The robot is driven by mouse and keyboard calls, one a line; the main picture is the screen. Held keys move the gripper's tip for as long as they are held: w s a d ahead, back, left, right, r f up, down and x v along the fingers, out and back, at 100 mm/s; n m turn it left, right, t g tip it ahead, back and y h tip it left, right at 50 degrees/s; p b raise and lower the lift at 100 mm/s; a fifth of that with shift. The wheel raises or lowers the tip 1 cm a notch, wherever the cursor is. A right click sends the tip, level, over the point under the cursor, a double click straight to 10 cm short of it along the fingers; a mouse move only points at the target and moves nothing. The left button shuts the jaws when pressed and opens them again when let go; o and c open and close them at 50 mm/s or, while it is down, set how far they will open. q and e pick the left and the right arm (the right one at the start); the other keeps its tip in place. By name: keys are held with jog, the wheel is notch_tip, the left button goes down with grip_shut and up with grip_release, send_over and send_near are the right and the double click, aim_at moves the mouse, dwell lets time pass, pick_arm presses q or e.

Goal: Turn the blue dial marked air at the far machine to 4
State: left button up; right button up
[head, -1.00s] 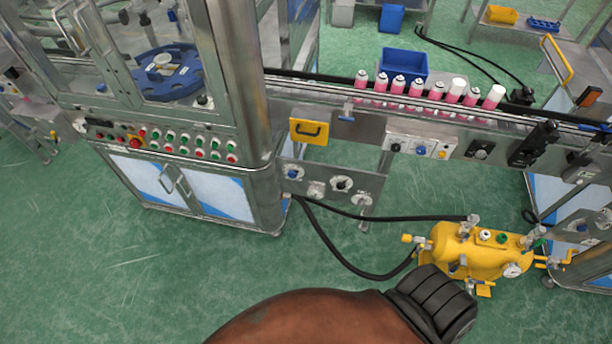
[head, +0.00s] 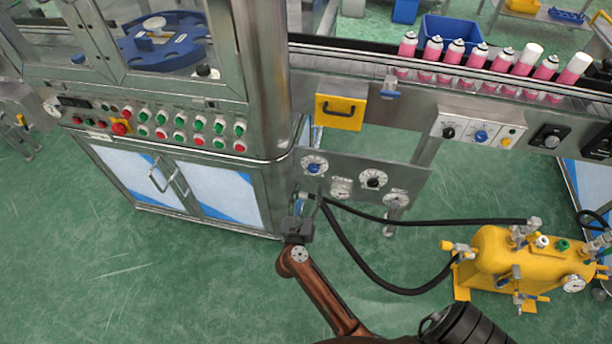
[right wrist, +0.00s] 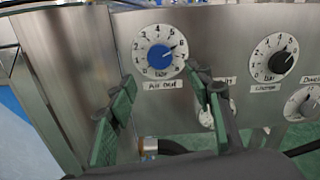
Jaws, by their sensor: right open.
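The blue dial (head: 314,167) is on the grey metal panel under the conveyor, beside the machine cabinet. In the right wrist view the blue dial (right wrist: 160,58) has a white numbered face and a label that starts with "Air". Its pointer seems to aim to the upper right, near the higher numbers; the exact reading is hard to tell. My right gripper (head: 300,215) is just below and in front of the dial. In the wrist view my right gripper (right wrist: 162,84) is open and empty, its green-padded fingers either side of and below the dial, apart from it. My left gripper is not visible.
A black dial (right wrist: 272,58) sits to the right on the same panel, with gauges lower down. A yellow tank (head: 510,262) with black hoses stands on the floor at right. Pink cans (head: 453,52) line the conveyor above. The cabinet (head: 215,190) is at left.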

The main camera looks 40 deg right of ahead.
aim_at(313, 170)
jog(key=b+x, duration=0.1)
jog(key=x, duration=0.5)
jog(key=shift+w+d+b, duration=0.25)
jog(key=shift+d+b, duration=0.05)
jog(key=shift+w+d+r, duration=0.1)
jog(key=shift+w+d, duration=0.15)
jog(key=shift+d, duration=0.1)
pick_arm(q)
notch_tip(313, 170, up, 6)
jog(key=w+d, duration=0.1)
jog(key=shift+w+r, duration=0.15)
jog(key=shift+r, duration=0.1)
pick_arm(e)
jog(key=c, duration=1.2)
